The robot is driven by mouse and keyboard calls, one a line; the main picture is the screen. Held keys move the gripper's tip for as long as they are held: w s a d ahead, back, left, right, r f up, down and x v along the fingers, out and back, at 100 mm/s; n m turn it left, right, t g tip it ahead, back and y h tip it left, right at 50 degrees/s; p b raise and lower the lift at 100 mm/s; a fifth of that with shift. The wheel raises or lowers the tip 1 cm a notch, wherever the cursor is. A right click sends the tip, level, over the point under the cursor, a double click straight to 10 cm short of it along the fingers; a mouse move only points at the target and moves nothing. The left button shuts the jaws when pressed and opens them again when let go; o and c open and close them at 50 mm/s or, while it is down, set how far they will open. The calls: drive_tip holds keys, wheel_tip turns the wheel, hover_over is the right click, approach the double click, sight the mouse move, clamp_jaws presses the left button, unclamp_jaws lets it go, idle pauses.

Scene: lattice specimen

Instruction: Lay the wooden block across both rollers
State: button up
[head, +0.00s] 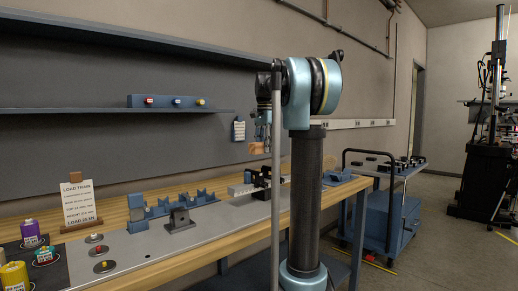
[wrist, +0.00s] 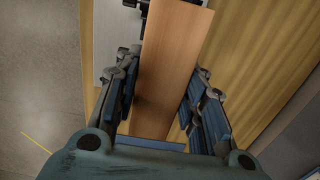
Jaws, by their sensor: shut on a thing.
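The wooden block (wrist: 174,62) is a long, flat, brown piece between the two fingers of my gripper (wrist: 168,68) in the wrist view. The blue finger pads lie along its two long sides, and the gripper is shut on it. In the head view my gripper (head: 263,130) is small, above the far part of the bench and partly behind my arm, with a tan patch of the block (head: 257,148) below it. A black fixture (head: 260,176) stands on the bench under it. I cannot make out the two rollers clearly; the block and my arm hide part of that area.
The wooden bench (head: 140,269) carries a grey plate with a blue notched rack (head: 178,203), a small dark bracket (head: 180,219) and a load sign (head: 79,203). Coloured weights (head: 30,233) stand at the left. A blue cart (head: 390,212) stands beyond the bench's right end.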

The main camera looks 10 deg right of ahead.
drive_tip(key=shift+a, duration=0.35)
drive_tip(key=shift+f, duration=0.1)
drive_tip(key=shift+f, duration=3)
drive_tip(key=shift+f, duration=0.35)
drive_tip(key=o, duration=1.2)
